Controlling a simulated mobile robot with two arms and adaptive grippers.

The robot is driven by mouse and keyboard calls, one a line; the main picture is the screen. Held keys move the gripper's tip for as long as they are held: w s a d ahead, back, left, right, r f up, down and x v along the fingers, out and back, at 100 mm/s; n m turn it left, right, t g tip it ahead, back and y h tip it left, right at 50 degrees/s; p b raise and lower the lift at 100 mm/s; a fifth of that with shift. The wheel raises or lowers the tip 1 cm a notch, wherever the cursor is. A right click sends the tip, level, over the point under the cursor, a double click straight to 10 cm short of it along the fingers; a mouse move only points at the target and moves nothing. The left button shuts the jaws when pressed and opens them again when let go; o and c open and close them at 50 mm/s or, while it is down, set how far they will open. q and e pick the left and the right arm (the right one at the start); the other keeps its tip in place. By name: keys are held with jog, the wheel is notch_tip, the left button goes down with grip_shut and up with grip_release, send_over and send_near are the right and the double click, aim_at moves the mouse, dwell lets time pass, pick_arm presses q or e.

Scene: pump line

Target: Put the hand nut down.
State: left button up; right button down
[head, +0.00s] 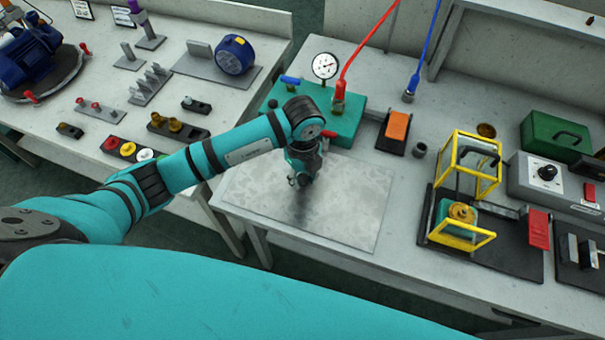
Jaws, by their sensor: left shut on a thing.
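My left gripper (303,179) points down over the grey metal plate (345,205) on the right-hand bench, near the plate's upper left part. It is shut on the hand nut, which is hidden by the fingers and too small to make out. I cannot tell whether the nut touches the plate. The rest of the plate is bare. My right gripper is not in view.
Behind the gripper stands a green block (345,122) with a gauge (325,66) and a red hose (366,45). To the right are an orange-topped block (397,127), a yellow-framed guard (462,235) and a green case (555,137). A gap separates the left bench.

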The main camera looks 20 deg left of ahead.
aim_at(303, 177)
pick_arm(q)
jog(key=shift+f, duration=0.2)
jog(key=o, duration=0.9)
jog(key=shift+r, duration=0.1)
jog(key=shift+r, duration=0.15)
notch_tip(303, 177, up, 12)
jog(key=shift+b, duration=0.85)
